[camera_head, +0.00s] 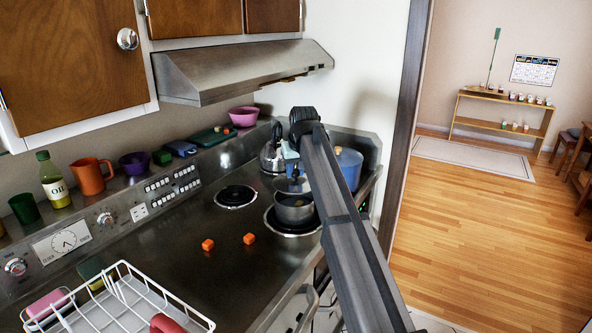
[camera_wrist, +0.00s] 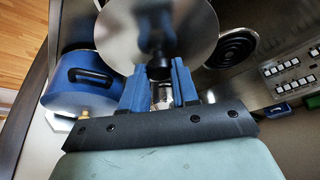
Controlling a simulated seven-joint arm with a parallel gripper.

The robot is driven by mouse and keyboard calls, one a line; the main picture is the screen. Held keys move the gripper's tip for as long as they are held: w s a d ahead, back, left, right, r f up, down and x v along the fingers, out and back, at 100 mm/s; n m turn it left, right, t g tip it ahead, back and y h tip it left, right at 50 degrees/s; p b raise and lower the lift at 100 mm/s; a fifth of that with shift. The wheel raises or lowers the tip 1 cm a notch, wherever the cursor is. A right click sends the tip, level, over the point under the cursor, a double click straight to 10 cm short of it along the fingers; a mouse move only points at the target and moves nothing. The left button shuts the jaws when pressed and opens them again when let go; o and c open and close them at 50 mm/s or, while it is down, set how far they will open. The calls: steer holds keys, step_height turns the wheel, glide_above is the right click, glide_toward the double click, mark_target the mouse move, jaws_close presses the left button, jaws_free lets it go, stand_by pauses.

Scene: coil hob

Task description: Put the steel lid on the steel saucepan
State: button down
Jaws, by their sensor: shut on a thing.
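The steel saucepan (camera_head: 295,212) stands on the front right coil of the hob. The steel lid (camera_wrist: 190,32) fills the top middle of the wrist view as a shiny round disc. My gripper (camera_wrist: 159,76) is shut on the lid's dark knob. In the head view my gripper (camera_head: 291,166) is above and behind the saucepan, partly hidden by my arm. The lid (camera_head: 291,186) shows there as a tilted-looking disc near the pan's back rim. Whether it touches the rim I cannot tell. The saucepan is not clearly seen in the wrist view.
A kettle (camera_head: 272,157) stands just behind my gripper. A blue pot (camera_head: 349,167) stands close on the right. An empty coil (camera_head: 236,196) lies to the left. Two orange cubes (camera_head: 208,245) lie on the steel top. A white dish rack (camera_head: 120,300) is at front left.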

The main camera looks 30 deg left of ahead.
mark_target(296, 181)
steer(key=shift+f, duration=2)
steer(key=shift+f, duration=0.4)
stand_by(0.4)
steer(key=shift+c, duration=1.4)
jaws_free()
steer(key=shift+r, duration=3.55)
steer(key=shift+d, duration=0.1)
